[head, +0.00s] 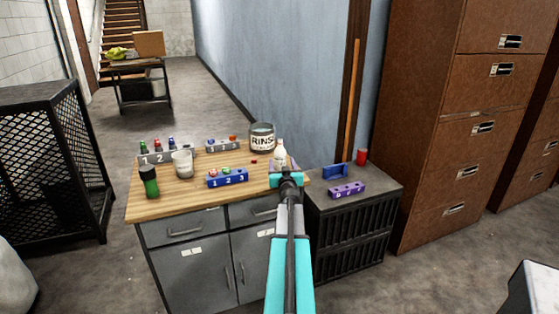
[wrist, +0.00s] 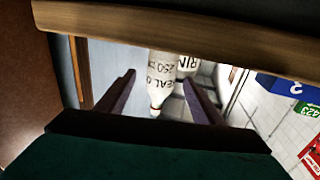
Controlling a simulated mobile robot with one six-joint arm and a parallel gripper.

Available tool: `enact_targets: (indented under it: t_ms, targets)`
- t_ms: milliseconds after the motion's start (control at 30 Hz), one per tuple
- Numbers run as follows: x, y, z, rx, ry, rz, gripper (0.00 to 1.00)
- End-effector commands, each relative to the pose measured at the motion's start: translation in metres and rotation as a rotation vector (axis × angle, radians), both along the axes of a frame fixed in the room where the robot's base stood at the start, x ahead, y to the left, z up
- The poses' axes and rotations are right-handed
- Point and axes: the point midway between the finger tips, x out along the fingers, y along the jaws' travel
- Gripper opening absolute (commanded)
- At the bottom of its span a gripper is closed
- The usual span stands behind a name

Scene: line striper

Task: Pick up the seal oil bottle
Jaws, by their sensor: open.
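The seal oil bottle (head: 279,152) is small and white with a narrow top. It stands at the right side of the wooden worktop (head: 200,196), just beyond my gripper (head: 284,174) in the head view. In the wrist view the bottle (wrist: 162,82), with dark lettering on its side, shows between the two fingers of my gripper (wrist: 160,95). The fingers are apart and I see no contact with the bottle. My gripper hides the bottle's lower part in the head view.
A can marked RINS (head: 262,139) stands close behind the bottle. A blue numbered rack (head: 228,178) is to the left. A clear beaker (head: 182,164) and a green bottle (head: 149,181) stand farther left. A dark cabinet (head: 382,180) with a purple block (head: 346,190) is at the right.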

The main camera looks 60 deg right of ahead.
Motion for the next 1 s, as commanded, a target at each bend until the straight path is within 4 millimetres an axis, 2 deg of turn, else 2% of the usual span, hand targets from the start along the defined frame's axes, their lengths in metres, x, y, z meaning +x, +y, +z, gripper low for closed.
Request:
enact_targets:
  t_ms: [367,1000]
  targets:
    - [0.002,-0.003,0.0,0.0,0.0,-0.001,0.61]
    - [0.032,-0.037,-0.003,0.001,-0.001,-0.002,0.61]
